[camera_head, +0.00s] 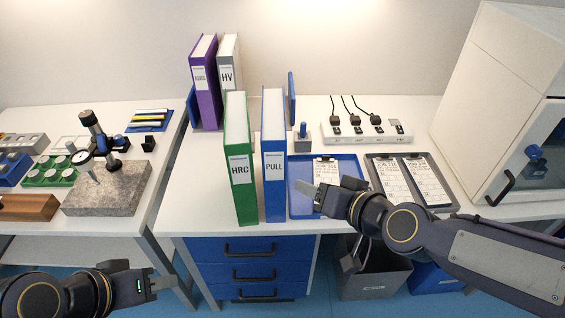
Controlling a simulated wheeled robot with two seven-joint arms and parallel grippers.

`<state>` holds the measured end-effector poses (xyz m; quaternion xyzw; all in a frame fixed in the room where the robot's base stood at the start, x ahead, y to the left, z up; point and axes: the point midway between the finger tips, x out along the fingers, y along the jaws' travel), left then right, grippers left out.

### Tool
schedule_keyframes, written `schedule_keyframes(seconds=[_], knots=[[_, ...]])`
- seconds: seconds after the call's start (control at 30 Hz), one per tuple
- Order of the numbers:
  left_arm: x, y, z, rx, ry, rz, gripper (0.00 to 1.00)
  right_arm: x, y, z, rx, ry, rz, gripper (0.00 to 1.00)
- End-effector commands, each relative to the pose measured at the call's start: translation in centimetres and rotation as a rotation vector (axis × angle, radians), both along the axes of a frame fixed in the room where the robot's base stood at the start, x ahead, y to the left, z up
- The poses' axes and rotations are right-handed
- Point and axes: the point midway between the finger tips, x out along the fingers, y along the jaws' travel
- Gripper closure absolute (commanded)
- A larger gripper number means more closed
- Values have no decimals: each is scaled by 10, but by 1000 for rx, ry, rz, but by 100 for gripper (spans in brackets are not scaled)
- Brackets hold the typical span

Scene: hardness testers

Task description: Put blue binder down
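The blue binder (274,170), labelled PULL, stands upright on the white table near its front edge. It stands just right of the green binder (240,165), labelled HRC, with a narrow gap between them. My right gripper (328,184) is open and empty, right of the blue binder and apart from it, over the blue tray. My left gripper (143,272) is at the lower left, in front of the tables and far from the binder. It looks open and holds nothing.
A purple binder (205,85) and a grey HV binder (229,75) stand behind in a blue holder. A blue tray (298,203) and a grey clipboard tray (440,204) lie to the right. A power strip (366,131) and white cabinet (490,80) stand behind. Free tabletop lies left of the green binder.

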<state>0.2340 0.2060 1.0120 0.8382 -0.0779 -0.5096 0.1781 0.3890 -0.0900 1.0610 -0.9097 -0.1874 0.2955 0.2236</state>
Motion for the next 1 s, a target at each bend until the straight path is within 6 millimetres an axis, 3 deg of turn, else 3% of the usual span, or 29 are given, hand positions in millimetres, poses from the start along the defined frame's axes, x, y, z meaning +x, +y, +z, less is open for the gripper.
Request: schedule_keyframes(seconds=[0.03,0.23,0.4,0.67,1.0], knots=[[0,0,-15,0,0,0,64,7,12,-17,-8,-22,-6,44],[0,0,-59,0,0,0,64,38,54,-67,-106,-181,-118,44],[0,0,-94,0,0,0,64,44,80,-103,-296,-397,-260,44],[0,0,-110,0,0,0,64,33,90,-106,-458,-601,-382,44],[0,0,-108,0,0,0,64,81,89,-104,-463,-610,-391,44]])
